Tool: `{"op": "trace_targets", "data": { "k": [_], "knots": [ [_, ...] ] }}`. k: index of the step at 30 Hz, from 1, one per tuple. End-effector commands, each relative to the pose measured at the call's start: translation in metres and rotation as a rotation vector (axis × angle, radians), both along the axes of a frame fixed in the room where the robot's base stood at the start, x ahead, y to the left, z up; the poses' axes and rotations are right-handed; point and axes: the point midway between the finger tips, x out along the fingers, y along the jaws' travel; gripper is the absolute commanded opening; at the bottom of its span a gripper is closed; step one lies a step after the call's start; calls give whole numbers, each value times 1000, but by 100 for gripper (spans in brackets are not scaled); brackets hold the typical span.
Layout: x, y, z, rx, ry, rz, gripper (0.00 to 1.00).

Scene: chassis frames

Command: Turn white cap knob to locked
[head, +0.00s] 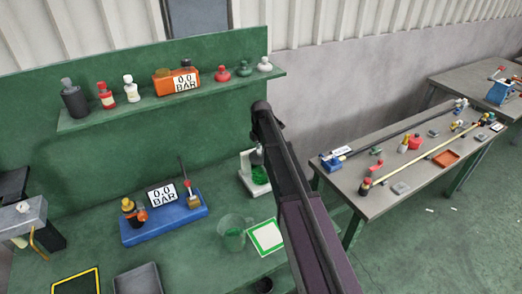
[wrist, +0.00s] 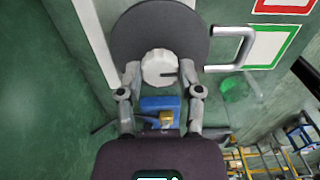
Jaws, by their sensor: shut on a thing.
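The white cap knob (wrist: 157,66) is round with a scalloped rim and shows in the wrist view in front of a dark round body (wrist: 125,35). A short dark mark lies at its right side and points right. My gripper (wrist: 160,72) has one fingertip at each side of the knob and is shut on it. A grey bent handle (wrist: 245,47) stands out to the right of the dark body. In the head view my arm covers this spot, and the knob cannot be made out there. I cannot read any locked marking.
A shelf (head: 215,90) with bottles and small knobs runs along the green wall. The bench below holds a blue base with a gauge sign (head: 165,222), a clear jug (head: 232,232) and a green-bordered mat (head: 266,238). A second table (head: 400,165) with tools stands right.

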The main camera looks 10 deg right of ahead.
Motion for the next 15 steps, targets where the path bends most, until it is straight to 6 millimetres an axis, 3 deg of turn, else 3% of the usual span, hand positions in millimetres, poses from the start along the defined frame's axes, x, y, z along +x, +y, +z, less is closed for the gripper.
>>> {"op": "trace_targets", "data": {
  "k": [15],
  "knots": [
    [-1,0,0,0,2,-142,0]
  ]
}}
